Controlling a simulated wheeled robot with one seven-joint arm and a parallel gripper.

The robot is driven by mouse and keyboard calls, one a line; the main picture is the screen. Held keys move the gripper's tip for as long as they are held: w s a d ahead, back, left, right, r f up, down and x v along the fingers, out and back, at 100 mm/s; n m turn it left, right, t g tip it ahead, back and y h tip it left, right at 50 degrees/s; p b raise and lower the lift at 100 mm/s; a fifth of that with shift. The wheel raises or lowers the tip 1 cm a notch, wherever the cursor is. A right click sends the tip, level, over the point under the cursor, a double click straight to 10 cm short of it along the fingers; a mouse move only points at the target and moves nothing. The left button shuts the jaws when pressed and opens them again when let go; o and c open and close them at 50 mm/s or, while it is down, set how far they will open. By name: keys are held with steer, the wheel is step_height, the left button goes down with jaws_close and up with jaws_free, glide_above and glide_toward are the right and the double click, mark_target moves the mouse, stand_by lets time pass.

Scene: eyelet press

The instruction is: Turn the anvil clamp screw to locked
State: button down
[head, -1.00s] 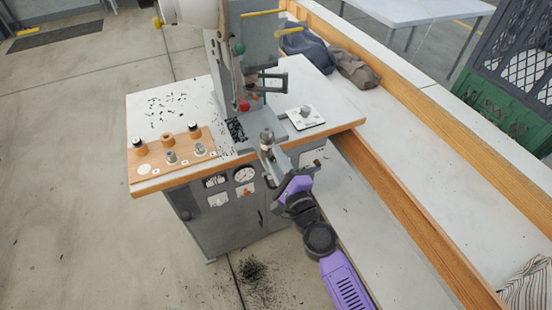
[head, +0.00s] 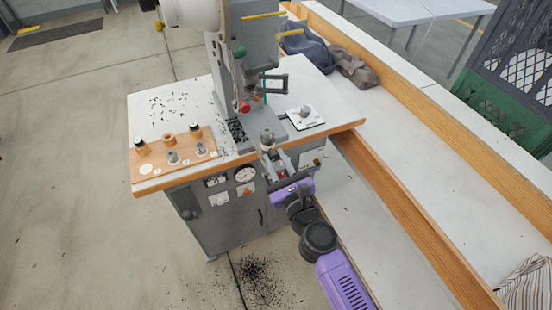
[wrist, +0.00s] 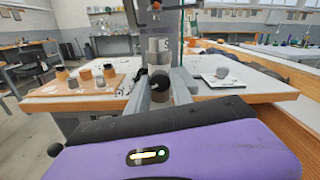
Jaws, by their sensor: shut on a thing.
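The eyelet press (head: 245,70) stands on a white-topped bench, with a silver anvil (head: 267,137) at its front. The anvil also shows upright in the wrist view (wrist: 158,50). Below it, the dark round end of the clamp screw (wrist: 160,86) faces me. My gripper (head: 272,162) is at the front edge of the bench. In the wrist view its two grey fingers (wrist: 159,92) lie on either side of the screw, shut on it. The screw's lock marking cannot be read, and in the head view my gripper largely hides the screw.
A wooden board (head: 172,158) with several dies lies on the left of the bench top. A white plate with a grey knob (head: 304,117) sits right of the anvil. A wood-edged white table (head: 400,150) runs close along the right. Black scraps litter the floor.

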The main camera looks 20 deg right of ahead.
steer(key=shift+m, duration=2)
steer(key=shift+f, duration=0.1)
steer(key=c, duration=1.1)
jaws_free()
steer(key=shift+c, duration=0.2)
steer(key=s, duration=0.8)
steer(key=shift+a, duration=0.1)
